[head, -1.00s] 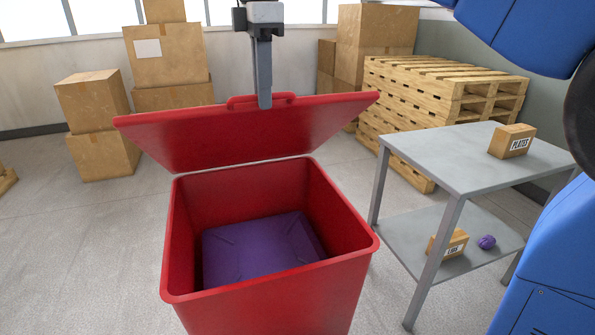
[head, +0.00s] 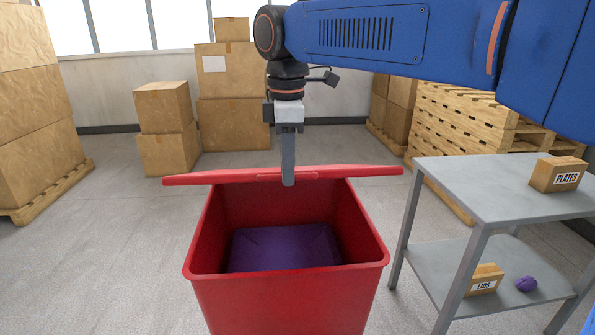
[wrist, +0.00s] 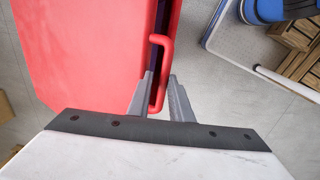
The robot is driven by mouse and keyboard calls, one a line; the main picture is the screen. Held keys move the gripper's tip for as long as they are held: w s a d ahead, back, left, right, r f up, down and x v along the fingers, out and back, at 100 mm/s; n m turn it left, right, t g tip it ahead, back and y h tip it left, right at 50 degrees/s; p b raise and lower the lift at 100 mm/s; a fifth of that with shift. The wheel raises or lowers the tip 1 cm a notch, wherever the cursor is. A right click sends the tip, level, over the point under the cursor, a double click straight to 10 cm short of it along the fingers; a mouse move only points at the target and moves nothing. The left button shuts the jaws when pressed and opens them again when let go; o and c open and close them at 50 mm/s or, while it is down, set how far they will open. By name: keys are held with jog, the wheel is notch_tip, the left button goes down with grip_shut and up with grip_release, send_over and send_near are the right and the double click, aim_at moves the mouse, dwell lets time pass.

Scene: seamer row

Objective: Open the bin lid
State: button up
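The red bin lid (head: 225,177) is partly raised and shows nearly edge-on in the head view. It also fills the left of the wrist view (wrist: 75,45). The red bin (head: 285,305) stands open to view below it, with a purple surface (head: 280,248) inside. My gripper (head: 288,182) is at the middle of the lid's free edge. In the wrist view my gripper (wrist: 161,80) has its fingers on both sides of the red lid handle (wrist: 166,48), close against it.
A grey two-level table (head: 455,185) stands right of the bin. It holds a PLATES box (head: 558,174), a LIDS box (head: 484,279) and a purple item (head: 526,284). Pallets (head: 460,120) and cartons (head: 230,80) stand behind.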

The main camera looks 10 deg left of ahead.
jog(key=shift+f, duration=0.15)
dwell(0.4)
jog(key=w+r, duration=0.2)
jog(key=r, duration=0.7)
jog(key=w+a+r, duration=0.1)
jog(key=w+r, duration=0.1)
jog(key=r, duration=0.8)
jog(key=shift+w+r, duration=0.2)
jog(key=shift+w, duration=0.05)
dwell(1.6)
dwell(0.4)
